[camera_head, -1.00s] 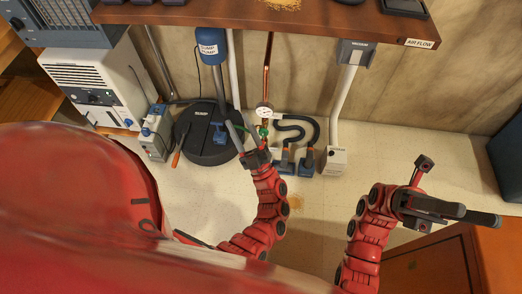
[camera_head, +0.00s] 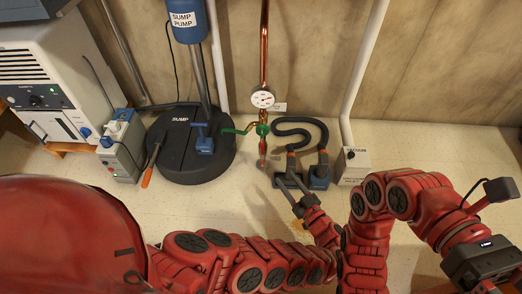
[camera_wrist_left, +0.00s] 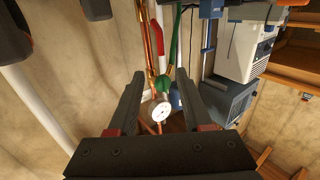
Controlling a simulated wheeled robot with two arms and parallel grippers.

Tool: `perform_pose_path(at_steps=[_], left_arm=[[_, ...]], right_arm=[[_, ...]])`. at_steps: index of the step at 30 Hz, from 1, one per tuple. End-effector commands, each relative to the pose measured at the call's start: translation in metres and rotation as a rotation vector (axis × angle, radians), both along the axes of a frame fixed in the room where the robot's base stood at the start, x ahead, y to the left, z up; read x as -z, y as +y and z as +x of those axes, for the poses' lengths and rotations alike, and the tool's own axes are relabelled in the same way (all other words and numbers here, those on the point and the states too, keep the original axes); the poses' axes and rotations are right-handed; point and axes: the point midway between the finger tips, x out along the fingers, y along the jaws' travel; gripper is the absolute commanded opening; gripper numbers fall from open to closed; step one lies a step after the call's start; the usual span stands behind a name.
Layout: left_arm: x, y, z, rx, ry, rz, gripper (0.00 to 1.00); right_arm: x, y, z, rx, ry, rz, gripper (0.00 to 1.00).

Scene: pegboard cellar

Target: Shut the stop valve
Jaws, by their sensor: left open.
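The stop valve has a green body (camera_head: 262,129) on a vertical copper pipe (camera_head: 264,45), below a round white gauge (camera_head: 262,98). A green piece (camera_head: 236,130) runs left from it, and a red part (camera_head: 262,147) is below it. In the left wrist view the green valve body (camera_wrist_left: 163,84) and gauge (camera_wrist_left: 161,112) appear between the fingers, farther off. My left gripper (camera_head: 285,190) is open and empty, below and right of the valve in the head view, apart from it. My right gripper (camera_head: 482,262) is at the lower right; its fingers are not clear.
A black sump lid (camera_head: 190,165) with a blue pump (camera_head: 186,20) stands left of the valve. A white vacuum box (camera_head: 353,165) stands farther right. The floor in front is partly clear.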

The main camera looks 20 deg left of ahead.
Motion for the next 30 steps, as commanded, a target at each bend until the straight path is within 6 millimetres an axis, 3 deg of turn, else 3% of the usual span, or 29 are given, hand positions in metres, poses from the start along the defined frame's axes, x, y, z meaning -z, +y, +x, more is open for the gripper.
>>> perform_pose_path(at_steps=[10, 18, 30], left_arm=[[-0.002, 0.064, 0.050, -0.009, -0.004, 0.002, 0.50], [-0.002, 0.106, 0.087, -0.006, -0.008, 0.001, 0.50], [-0.001, 0.124, 0.103, -0.003, -0.002, -0.001, 0.50]], right_arm=[[-0.009, 0.016, 0.015, 0.064, 0.116, -0.063, 0.50], [0.002, -0.002, -0.002, -0.010, -0.019, 0.010, 0.50], [0.015, -0.021, -0.016, -0.088, -0.155, 0.078, 0.50]])
